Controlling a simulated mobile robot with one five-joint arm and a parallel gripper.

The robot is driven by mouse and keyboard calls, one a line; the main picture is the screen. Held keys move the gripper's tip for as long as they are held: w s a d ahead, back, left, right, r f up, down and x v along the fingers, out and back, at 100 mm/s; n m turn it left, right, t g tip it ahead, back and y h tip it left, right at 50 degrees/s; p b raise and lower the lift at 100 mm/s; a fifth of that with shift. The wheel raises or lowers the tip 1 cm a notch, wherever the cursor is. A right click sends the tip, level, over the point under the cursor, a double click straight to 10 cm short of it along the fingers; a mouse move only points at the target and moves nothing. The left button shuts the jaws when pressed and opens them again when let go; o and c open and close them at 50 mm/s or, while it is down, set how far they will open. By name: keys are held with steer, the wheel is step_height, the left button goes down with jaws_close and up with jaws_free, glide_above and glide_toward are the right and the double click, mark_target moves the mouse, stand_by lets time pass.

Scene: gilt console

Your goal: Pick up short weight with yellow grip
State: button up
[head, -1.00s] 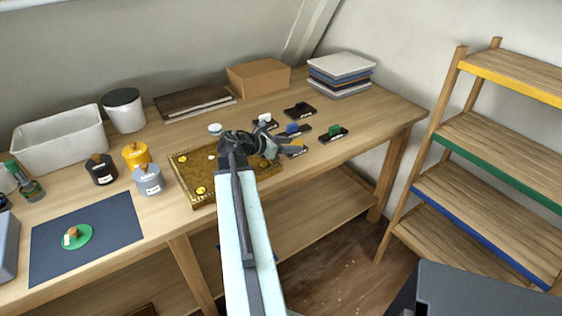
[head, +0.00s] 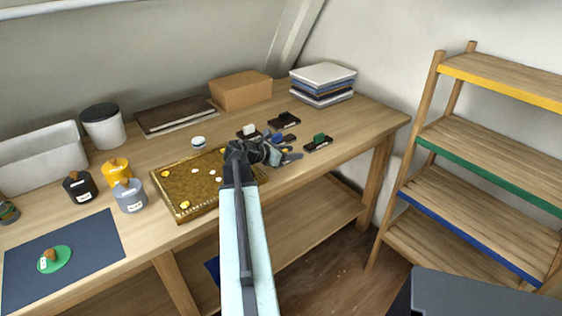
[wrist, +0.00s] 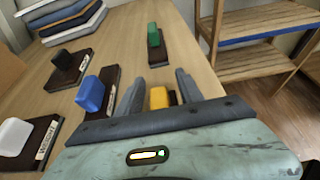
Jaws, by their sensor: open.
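The yellow grip (wrist: 159,97) of a weight shows in the wrist view between the two fingers of my gripper (wrist: 159,78). My gripper's body hides most of what lies under that grip. The fingers are open on either side of it, and I cannot tell whether they touch it. In the head view my gripper (head: 292,148) is over the table just right of the ornate gilt tray, and the yellow grip is hidden there by my arm.
Dark blocks with a blue grip (wrist: 90,93), a green grip (wrist: 153,36), a black grip (wrist: 62,60) and a white grip (wrist: 14,136) lie close by. The gilt tray (head: 178,202) is left of my gripper.

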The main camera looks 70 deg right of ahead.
jaws_close()
steer(key=shift+r, duration=0.1)
